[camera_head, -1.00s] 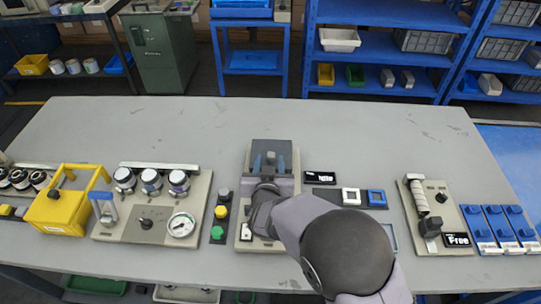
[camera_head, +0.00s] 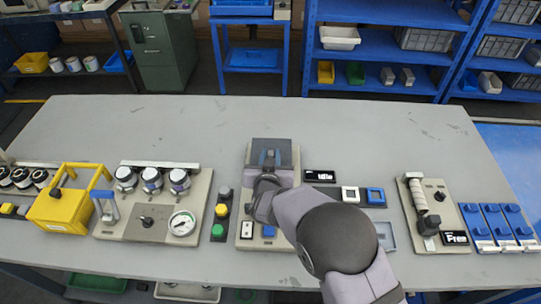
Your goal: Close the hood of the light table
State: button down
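The device under my arm has a beige base (camera_head: 244,240) and a dark grey panel (camera_head: 272,146) at its far end. I take the panel to be the light table's hood, but cannot tell its angle. My gripper (camera_head: 270,158) points away from the camera at the panel's near part. My wrist hides the device's middle. A white switch (camera_head: 246,230) and a blue button (camera_head: 269,230) sit at the base's near end.
A display (camera_head: 320,176) reading "Idle" and white (camera_head: 350,194) and blue (camera_head: 375,196) buttons lie to the right. A signal-light strip (camera_head: 221,213), a gauge panel (camera_head: 182,224) and a yellow caddy (camera_head: 62,212) stand left. A lever panel (camera_head: 430,215) stands right. The table's far part is clear.

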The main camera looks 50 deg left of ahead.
jog(key=s+d, duration=0.8)
jog(key=shift+s+d, duration=0.25)
jog(key=shift+s, duration=0.05)
jog(key=shift+s+d, duration=0.25)
jog(key=shift+f, duration=0.15)
jog(key=c, duration=1.6)
grip_release()
jog(key=shift+d, duration=0.1)
jog(key=shift+o, duration=0.2)
jog(key=shift+s, duration=0.1)
